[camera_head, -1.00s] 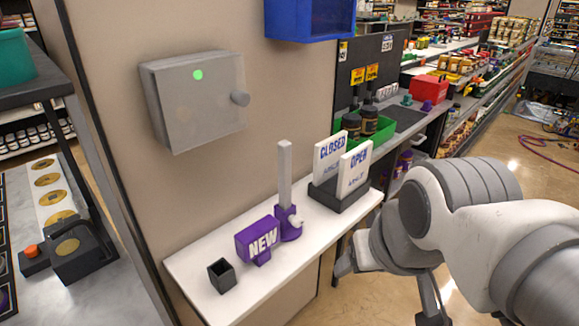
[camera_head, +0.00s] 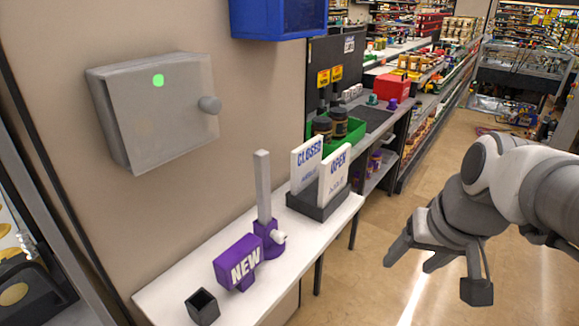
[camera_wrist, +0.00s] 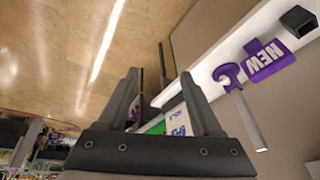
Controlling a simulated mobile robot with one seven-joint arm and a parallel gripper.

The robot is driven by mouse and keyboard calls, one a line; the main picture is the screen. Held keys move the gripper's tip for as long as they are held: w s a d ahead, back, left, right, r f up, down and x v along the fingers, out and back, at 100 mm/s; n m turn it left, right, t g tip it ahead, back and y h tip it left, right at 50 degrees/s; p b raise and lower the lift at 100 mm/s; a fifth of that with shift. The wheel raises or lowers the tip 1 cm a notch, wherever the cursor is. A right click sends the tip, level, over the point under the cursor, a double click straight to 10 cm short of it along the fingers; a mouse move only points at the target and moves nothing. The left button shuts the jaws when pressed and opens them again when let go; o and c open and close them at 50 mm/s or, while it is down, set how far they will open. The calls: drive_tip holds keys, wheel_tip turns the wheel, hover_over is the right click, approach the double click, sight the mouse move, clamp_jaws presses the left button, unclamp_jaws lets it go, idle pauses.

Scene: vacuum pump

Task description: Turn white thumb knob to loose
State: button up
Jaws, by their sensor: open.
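The white thumb knob (camera_head: 278,237) sticks out from the right side of a purple clamp (camera_head: 266,238) on the white shelf. A grey upright post (camera_head: 262,187) rises from the clamp. A purple NEW sign (camera_head: 238,263) sits just left of it. My gripper (camera_head: 418,256) is open and empty, out over the floor to the right of the shelf, apart from the knob. In the wrist view, the open fingers (camera_wrist: 160,92) frame the floor and shelf edge; the purple clamp (camera_wrist: 229,76) and the grey post (camera_wrist: 249,120) show to their right. The knob is not clear there.
A black holder with CLOSED and OPEN signs (camera_head: 318,205) stands on the shelf right of the clamp. A small black cup (camera_head: 202,307) is at the near left. A grey wall box (camera_head: 155,110) and a blue bin (camera_head: 278,18) hang above. The floor between gripper and shelf is clear.

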drive_tip(key=w+d+f+m+b, duration=0.2)
drive_tip(key=d+f, duration=0.3)
drive_tip(key=d, duration=0.1)
drive_tip(key=m+t+y+b, duration=0.2)
drive_tip(key=m+t+y, duration=0.85)
drive_tip(key=m, duration=1.95)
approach(284, 239)
drive_tip(key=w+a+g+y, duration=0.1)
drive_tip(key=w+a, duration=0.1)
drive_tip(key=w+a+g+y+b, duration=0.1)
drive_tip(key=w+a, duration=0.1)
drive_tip(key=w, duration=0.1)
drive_tip(key=w+a+g+y, duration=0.1)
drive_tip(key=w+a+g, duration=0.1)
drive_tip(key=shift+w+r+y+b, duration=0.25)
drive_tip(key=shift+w+r+b, duration=0.05)
drive_tip(key=shift+w, duration=0.05)
clamp_jaws()
